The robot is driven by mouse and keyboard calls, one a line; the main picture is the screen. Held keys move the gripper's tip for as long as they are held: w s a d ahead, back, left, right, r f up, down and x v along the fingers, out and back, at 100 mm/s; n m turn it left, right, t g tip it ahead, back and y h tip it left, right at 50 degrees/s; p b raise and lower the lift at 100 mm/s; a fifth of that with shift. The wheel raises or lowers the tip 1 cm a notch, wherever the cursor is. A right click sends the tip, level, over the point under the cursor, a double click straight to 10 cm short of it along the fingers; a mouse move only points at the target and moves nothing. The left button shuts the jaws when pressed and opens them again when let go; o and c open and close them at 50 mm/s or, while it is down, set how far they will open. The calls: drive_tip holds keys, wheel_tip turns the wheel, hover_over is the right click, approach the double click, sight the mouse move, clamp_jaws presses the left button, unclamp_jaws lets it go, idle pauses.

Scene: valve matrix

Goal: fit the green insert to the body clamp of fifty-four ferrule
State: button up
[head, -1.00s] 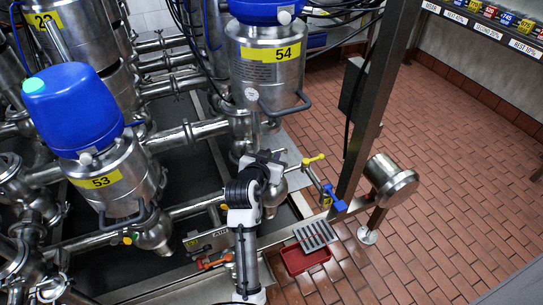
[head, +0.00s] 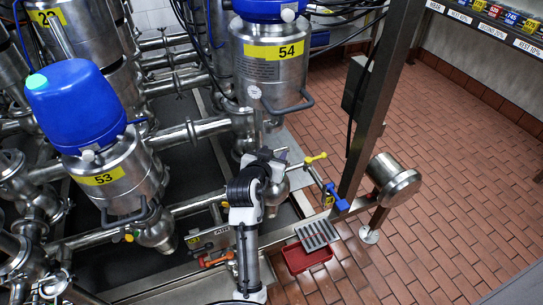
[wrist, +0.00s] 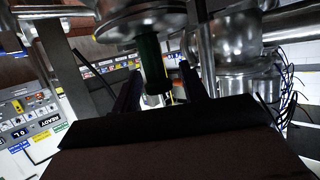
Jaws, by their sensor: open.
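The steel valve labelled 54 (head: 270,72) stands at the top middle of the head view, with a blue top. My gripper (head: 268,155) is just below it, beside the lower pipework; its fingers are hard to make out there. In the wrist view my gripper (wrist: 160,88) is open, with dark fingers to either side of a dark green cylinder (wrist: 152,62), which looks like the green insert. The cylinder's upper end meets the underside of a round steel flange (wrist: 140,22). I cannot tell whether it is seated there. The insert cannot be made out in the head view.
Valve 53 (head: 112,178) stands to the left. A yellow-handled part (head: 316,157) and a blue clamp (head: 336,197) are right of my gripper. A red tray (head: 305,258) with a grey grate lies on the floor. The tiled floor (head: 440,200) at right is mostly clear.

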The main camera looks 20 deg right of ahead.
drive_tip(key=shift+s+a+f, duration=0.2)
drive_tip(key=shift+a+f, duration=0.05)
drive_tip(key=shift+f, duration=0.3)
drive_tip(key=shift+s+a+f, duration=0.2)
drive_tip(key=shift+a+f, duration=0.05)
drive_tip(key=shift+f, duration=0.3)
drive_tip(key=r+p+v, duration=0.2)
drive_tip(key=v, duration=1.1)
drive_tip(key=shift+d+r, duration=0.15)
drive_tip(key=shift+r, duration=0.05)
drive_tip(key=shift+w, duration=0.1)
